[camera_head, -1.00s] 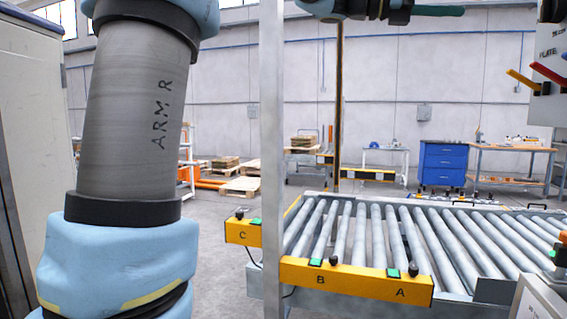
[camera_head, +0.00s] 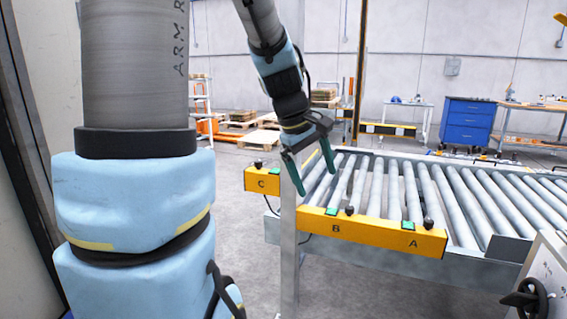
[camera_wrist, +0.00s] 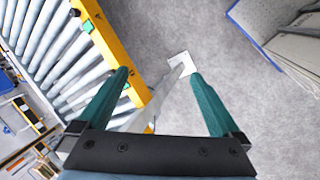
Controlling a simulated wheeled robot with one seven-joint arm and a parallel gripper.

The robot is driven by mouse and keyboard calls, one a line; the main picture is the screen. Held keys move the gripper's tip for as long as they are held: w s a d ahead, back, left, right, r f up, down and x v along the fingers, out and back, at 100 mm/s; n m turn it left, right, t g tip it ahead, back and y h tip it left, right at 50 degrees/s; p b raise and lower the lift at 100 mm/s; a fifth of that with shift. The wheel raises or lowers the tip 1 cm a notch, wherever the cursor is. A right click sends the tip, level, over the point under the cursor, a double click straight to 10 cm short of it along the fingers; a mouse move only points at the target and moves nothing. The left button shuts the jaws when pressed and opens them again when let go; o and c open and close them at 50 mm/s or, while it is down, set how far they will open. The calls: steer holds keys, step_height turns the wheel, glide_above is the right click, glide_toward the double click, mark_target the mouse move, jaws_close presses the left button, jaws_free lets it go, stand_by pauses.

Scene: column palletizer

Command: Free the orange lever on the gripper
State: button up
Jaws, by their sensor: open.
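The tip of an orange lever (camera_head: 560,17) shows at the top right edge of the head view; the rest is out of frame. My gripper (camera_head: 315,178) is open and empty, pointing down, well left of the lever. Its two teal fingers also show in the wrist view (camera_wrist: 159,73), spread wide. A grey metal post (camera_head: 289,250) stands at the gripper in the head view. In the wrist view the post (camera_wrist: 160,92) runs between the fingers down to its foot plate; I cannot tell if they touch it. No lever shows in the wrist view.
A roller conveyor (camera_head: 470,205) lies to the right of the post, with a yellow button bar (camera_head: 375,232) marked A and B along its front. A yellow box marked C (camera_head: 262,181) sits left of the post. A black handwheel (camera_head: 527,299) is at lower right. Grey floor is clear below.

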steer(key=s+a+f+m+y, duration=0.2)
steer(key=s+a+f+m, duration=0.1)
steer(key=a, duration=0.4)
steer(key=s+a+f+m+y, duration=0.1)
steer(key=s+a+f+m, duration=0.3)
steer(key=s+a+f, duration=0.1)
steer(key=shift+s+a+f+y, duration=0.3)
steer(key=shift+a+f+y, duration=0.1)
steer(key=shift+a+f, duration=0.5)
